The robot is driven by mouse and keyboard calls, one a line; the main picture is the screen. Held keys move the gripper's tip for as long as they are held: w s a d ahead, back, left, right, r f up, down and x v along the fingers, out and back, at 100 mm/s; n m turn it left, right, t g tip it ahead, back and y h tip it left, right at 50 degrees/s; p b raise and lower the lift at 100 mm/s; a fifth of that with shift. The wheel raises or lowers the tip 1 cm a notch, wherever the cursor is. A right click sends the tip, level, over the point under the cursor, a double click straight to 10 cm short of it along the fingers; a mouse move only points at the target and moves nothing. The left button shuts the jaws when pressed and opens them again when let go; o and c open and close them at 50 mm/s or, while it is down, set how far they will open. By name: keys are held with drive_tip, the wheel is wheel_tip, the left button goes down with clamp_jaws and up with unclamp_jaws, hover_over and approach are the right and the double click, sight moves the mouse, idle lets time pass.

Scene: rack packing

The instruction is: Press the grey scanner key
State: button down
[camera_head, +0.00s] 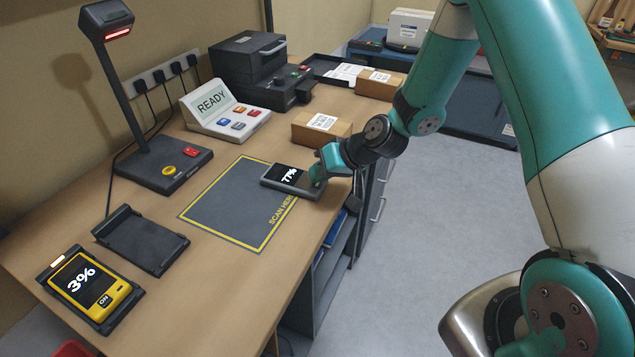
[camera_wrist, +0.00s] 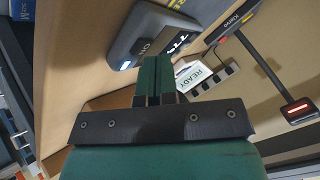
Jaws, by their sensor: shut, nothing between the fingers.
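The grey scanner (camera_head: 283,181) lies on the right edge of the dark scan mat, its screen reading 77%. In the wrist view the grey scanner (camera_wrist: 160,32) shows its key (camera_wrist: 145,46) labelled ON, just beyond my fingertips; a small blue-white light glows at its end. In the head view my gripper hides that end of the scanner and the key. My gripper (camera_head: 316,174) is shut and empty, low over the scanner's right end; in the wrist view my gripper (camera_wrist: 153,62) has its fingers together. I cannot tell whether the fingertips touch the key.
A yellow scanner (camera_head: 95,285) reading 3% sits in a cradle at front left, beside an empty cradle (camera_head: 142,242). A lamp-like stand (camera_head: 125,90), a console (camera_head: 215,105) reading READY and a cardboard box (camera_head: 320,128) stand behind. The scan mat's (camera_head: 225,210) left part is clear.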

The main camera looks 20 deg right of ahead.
drive_tip(key=shift+r, duration=0.35)
drive_tip(key=shift+r+p, duration=2.2)
drive_tip(key=shift+r, duration=0.8)
